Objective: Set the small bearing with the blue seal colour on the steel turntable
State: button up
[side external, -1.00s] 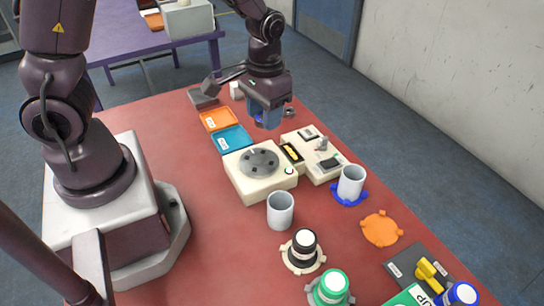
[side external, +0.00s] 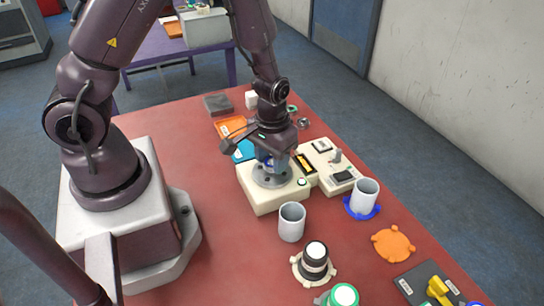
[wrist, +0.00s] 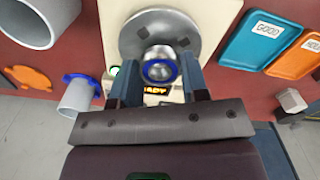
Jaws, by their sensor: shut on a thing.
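My gripper (side external: 272,162) points down over the steel turntable (side external: 284,180), a grey disc on a cream box. In the wrist view, my gripper (wrist: 160,76) is shut on a small round bearing (wrist: 160,70) with a blue seal ring. The bearing overlaps the near part of the turntable (wrist: 150,24) in that view. It is low over the disc; I cannot tell whether it touches. In the side view, my fingers mostly hide the bearing.
A cream device (side external: 328,163) adjoins the turntable box. A grey cup (side external: 291,222) stands in front, another (side external: 365,194) on a blue coaster. Blue (wrist: 262,38) and orange (wrist: 302,55) trays lie beside the box. Other bearings (side external: 303,122) lie at the back edge.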

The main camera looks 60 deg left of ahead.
jog(key=shift+f, duration=0.15)
jog(key=shift+f, duration=0.45)
jog(key=o, duration=1)
